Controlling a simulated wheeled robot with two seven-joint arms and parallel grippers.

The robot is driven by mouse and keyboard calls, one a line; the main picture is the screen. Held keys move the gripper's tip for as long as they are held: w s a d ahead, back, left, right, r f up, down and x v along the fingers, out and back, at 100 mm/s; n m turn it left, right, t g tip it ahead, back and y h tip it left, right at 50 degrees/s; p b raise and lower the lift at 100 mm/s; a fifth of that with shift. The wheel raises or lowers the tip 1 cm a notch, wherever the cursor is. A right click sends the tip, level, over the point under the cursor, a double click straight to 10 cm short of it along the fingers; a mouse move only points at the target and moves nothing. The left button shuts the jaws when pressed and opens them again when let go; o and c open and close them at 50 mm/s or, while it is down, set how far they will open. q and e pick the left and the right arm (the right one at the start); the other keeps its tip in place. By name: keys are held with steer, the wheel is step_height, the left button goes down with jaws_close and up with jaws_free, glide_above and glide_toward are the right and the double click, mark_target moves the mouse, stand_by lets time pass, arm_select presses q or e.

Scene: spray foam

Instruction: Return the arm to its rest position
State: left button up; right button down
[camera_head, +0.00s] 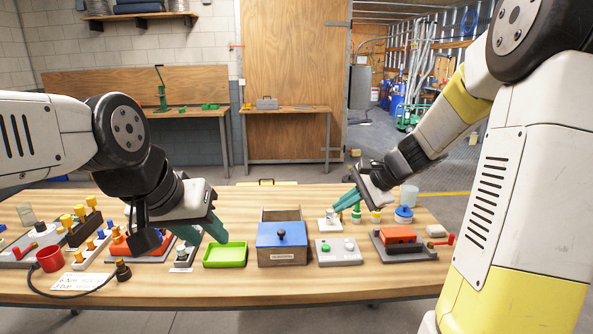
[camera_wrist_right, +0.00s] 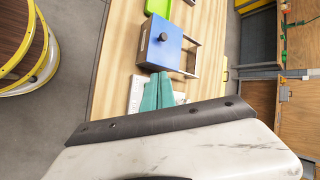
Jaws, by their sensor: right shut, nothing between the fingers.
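My right arm reaches in from the right in the head view. Its gripper (camera_head: 343,207) is shut and empty, with its teal fingers together above the back right part of the table (camera_head: 300,287). The right wrist view shows the closed teal fingers (camera_wrist_right: 158,92) over the table, near the blue box. My left gripper (camera_head: 207,233) hangs low over the table, left of and close to the green tray (camera_head: 226,256). Its two teal fingers are apart, with nothing visible between them.
A blue box (camera_head: 282,245) with a dark knob stands in the middle. A button panel (camera_head: 338,252) lies right of it, then a red block (camera_head: 398,235) on a grey base. Valves, a red mug (camera_head: 50,258) and a cable crowd the left.

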steer(key=s+r+n+h, duration=0.2)
steer(key=s+n, duration=0.4)
steer(key=s, duration=0.5)
steer(key=s+d+r+n+t+h, duration=0.1)
steer(key=s+r+n, duration=0.4)
steer(key=s, duration=0.6)
steer(key=shift+s+r+n+h, duration=0.2)
steer(key=shift+n+h, duration=0.3)
steer(key=shift+h, duration=0.3)
